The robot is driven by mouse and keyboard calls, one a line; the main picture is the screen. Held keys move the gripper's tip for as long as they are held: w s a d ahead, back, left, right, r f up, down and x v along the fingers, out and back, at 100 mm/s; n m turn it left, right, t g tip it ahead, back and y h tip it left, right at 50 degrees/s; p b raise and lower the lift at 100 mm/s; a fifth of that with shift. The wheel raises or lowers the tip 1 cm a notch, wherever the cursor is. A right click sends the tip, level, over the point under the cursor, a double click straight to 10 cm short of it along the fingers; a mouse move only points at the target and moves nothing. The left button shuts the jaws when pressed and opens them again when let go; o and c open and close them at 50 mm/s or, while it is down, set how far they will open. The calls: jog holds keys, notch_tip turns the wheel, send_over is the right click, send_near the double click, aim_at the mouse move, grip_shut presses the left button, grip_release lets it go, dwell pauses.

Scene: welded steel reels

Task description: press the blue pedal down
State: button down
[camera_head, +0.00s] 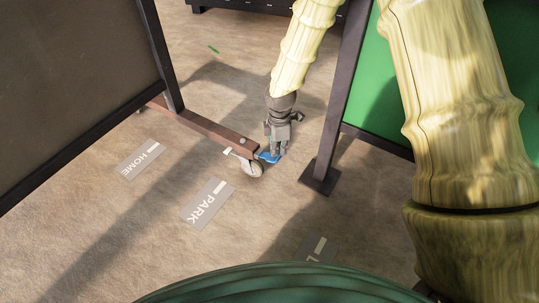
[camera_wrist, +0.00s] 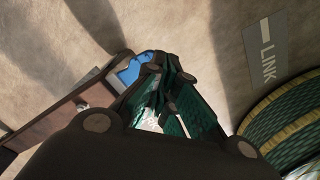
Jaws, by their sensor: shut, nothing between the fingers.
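The blue pedal (camera_head: 270,157) sits low beside the caster wheel (camera_head: 250,167) at the end of the brown foot bar (camera_head: 210,131). My gripper (camera_head: 277,151) points down with its fingertips right at the pedal and partly covers it. The fingers are shut and empty. In the wrist view the blue pedal (camera_wrist: 135,68) shows just past the fingertips (camera_wrist: 165,85). I cannot tell whether the fingertips touch the pedal or how far down it sits.
A dark panel (camera_head: 75,80) stands at left on the foot bar. A green panel (camera_head: 380,100) with a dark post (camera_head: 335,110) and foot plate (camera_head: 319,178) stands close right of my gripper. Floor labels HOME (camera_head: 142,159) and PARK (camera_head: 207,204) lie on open floor.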

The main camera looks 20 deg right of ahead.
aim_at(279, 159)
jog(key=shift+f, duration=2.7)
jog(key=shift+r+p, duration=0.2)
jog(key=shift+p, duration=0.55)
dwell(0.5)
jog(key=shift+d, duration=0.1)
jog(key=shift+s+d+r, duration=0.1)
jog(key=shift+s, duration=0.1)
jog(key=shift+s+d+r+p, duration=0.2)
jog(key=shift+s+d+p, duration=1.75)
jog(key=shift+p, duration=0.25)
jog(key=shift+a+r, duration=0.1)
notch_tip(279, 159, up, 8)
jog(key=p, duration=0.8)
